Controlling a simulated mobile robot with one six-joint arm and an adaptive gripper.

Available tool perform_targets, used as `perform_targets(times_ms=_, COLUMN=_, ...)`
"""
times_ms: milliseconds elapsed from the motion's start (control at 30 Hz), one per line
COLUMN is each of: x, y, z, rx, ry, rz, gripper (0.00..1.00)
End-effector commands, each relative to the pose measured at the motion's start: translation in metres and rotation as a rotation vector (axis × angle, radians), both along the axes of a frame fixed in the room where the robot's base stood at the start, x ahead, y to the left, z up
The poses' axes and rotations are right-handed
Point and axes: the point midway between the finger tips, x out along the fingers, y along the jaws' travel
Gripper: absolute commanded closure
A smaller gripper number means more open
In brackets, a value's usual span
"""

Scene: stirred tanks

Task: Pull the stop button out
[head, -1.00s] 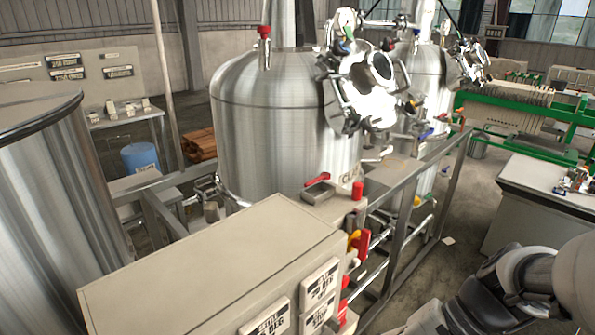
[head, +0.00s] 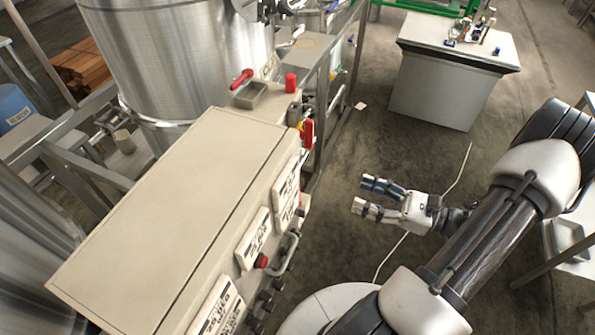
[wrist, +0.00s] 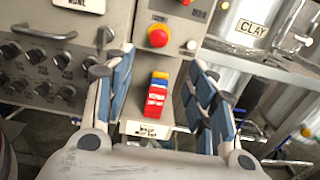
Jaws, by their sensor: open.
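The stop button is a round red head (wrist: 158,37) on a yellow base, on the beige panel in the wrist view. It lies ahead of my gripper (wrist: 162,60), between the fingertips in the picture and apart from them. The fingers are spread, with nothing between them touching. In the head view my gripper (head: 364,195) hangs over open floor, right of the beige cabinet (head: 180,190). Several red parts show on that cabinet there, and I cannot tell which is the button.
Below the button in the wrist view are red, yellow and blue blocks (wrist: 157,95). A bar handle (wrist: 45,33) and several dark knobs are at the left. A steel tank (head: 185,60) and metal frame stand behind the cabinet. A grey bench (head: 445,85) is beyond clear floor.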

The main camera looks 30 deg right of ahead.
Motion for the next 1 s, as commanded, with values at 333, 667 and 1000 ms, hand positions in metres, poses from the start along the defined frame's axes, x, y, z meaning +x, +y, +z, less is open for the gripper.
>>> perform_targets(times_ms=333, x=0.054, y=0.045, z=-0.001, rx=-0.002, ry=0.001, rz=0.011, gripper=0.49)
perform_targets(times_ms=667, x=0.107, y=0.087, z=-0.001, rx=-0.003, ry=0.001, rz=0.011, gripper=0.49)
perform_targets(times_ms=1000, x=0.131, y=0.103, z=0.000, rx=-0.004, ry=0.001, rz=0.006, gripper=0.49)
